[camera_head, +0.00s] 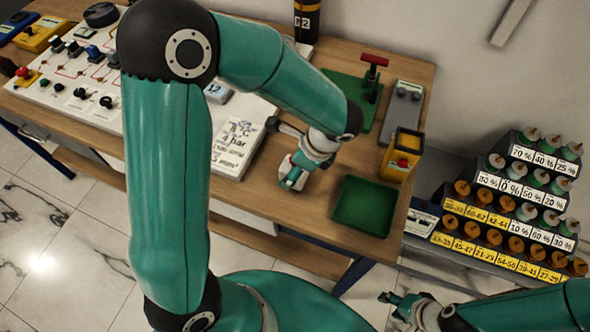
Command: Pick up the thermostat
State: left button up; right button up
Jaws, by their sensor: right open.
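I cannot tell for sure which object is the thermostat. A small pale device with a blue display marked 12 (217,92) lies on the bench, partly hidden by my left arm, and could be it. My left gripper (291,182) is over the bench, right of the printed white board and left of the green tray; its fingers are too small and foreshortened to tell open from shut. My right gripper (390,303) is open and empty, low in front of the bench and apart from everything on it.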

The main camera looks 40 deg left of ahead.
pick_arm(q)
jog(key=shift+f, duration=0.1)
jog(key=c, duration=1.4)
